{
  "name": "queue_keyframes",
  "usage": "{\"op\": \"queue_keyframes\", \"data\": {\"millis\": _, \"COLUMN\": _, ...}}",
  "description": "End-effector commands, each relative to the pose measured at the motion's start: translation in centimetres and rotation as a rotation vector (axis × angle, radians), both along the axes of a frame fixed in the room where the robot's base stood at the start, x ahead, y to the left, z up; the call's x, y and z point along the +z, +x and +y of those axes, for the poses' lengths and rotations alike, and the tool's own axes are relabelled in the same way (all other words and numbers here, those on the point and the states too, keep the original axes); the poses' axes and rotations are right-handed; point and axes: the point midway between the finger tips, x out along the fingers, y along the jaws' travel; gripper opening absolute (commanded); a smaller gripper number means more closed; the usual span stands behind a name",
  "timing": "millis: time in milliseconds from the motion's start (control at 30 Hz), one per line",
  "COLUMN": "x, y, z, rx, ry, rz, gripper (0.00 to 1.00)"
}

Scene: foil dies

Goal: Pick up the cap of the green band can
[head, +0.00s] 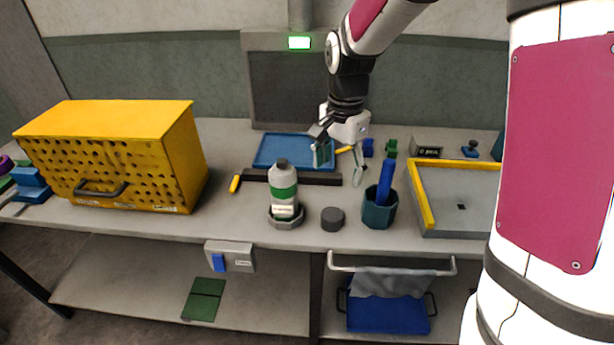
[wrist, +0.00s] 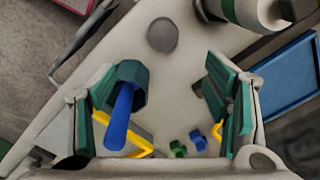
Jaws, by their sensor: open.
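The green band can (head: 284,195) is white with a green band and a label, and stands upright in a grey holder (head: 286,219) on the bench. A dark grey cap-like top (head: 281,164) sits on it. In the wrist view the can (wrist: 243,10) lies at the top right edge, with its dark top (wrist: 291,9) partly cut off. A separate dark grey round piece (head: 332,219) lies on the bench right of the can; it also shows in the wrist view (wrist: 162,34). My gripper (head: 340,166) is open and empty, above the bench, behind and right of the can.
A teal cup (head: 380,212) holding a blue object (head: 385,183) stands right of the round piece. A blue tray (head: 262,160) and dark bar (head: 320,179) lie behind. A yellow perforated box (head: 120,158) is left; a yellow-edged tray (head: 424,204) is right.

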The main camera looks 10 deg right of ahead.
Motion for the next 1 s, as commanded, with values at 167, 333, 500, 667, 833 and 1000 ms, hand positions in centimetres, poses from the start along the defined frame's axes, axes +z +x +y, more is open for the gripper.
{"op": "queue_keyframes", "data": {"millis": 167, "x": -3.0, "y": 1.6, "z": 0.0, "rx": -0.069, "ry": 0.003, "rz": 0.032, "gripper": 0.7}}
{"op": "queue_keyframes", "data": {"millis": 333, "x": -5.3, "y": 1.6, "z": -0.1, "rx": -0.081, "ry": 0.003, "rz": 0.038, "gripper": 0.7}}
{"op": "queue_keyframes", "data": {"millis": 500, "x": -8.6, "y": 1.5, "z": -0.1, "rx": -0.079, "ry": 0.002, "rz": 0.039, "gripper": 0.7}}
{"op": "queue_keyframes", "data": {"millis": 667, "x": -10.8, "y": 1.6, "z": -0.1, "rx": -0.078, "ry": 0.002, "rz": 0.037, "gripper": 0.7}}
{"op": "queue_keyframes", "data": {"millis": 833, "x": -11.8, "y": 1.6, "z": -0.1, "rx": -0.078, "ry": 0.003, "rz": 0.034, "gripper": 0.7}}
{"op": "queue_keyframes", "data": {"millis": 1000, "x": -13.8, "y": 1.4, "z": -0.3, "rx": -0.078, "ry": 0.003, "rz": 0.038, "gripper": 0.7}}
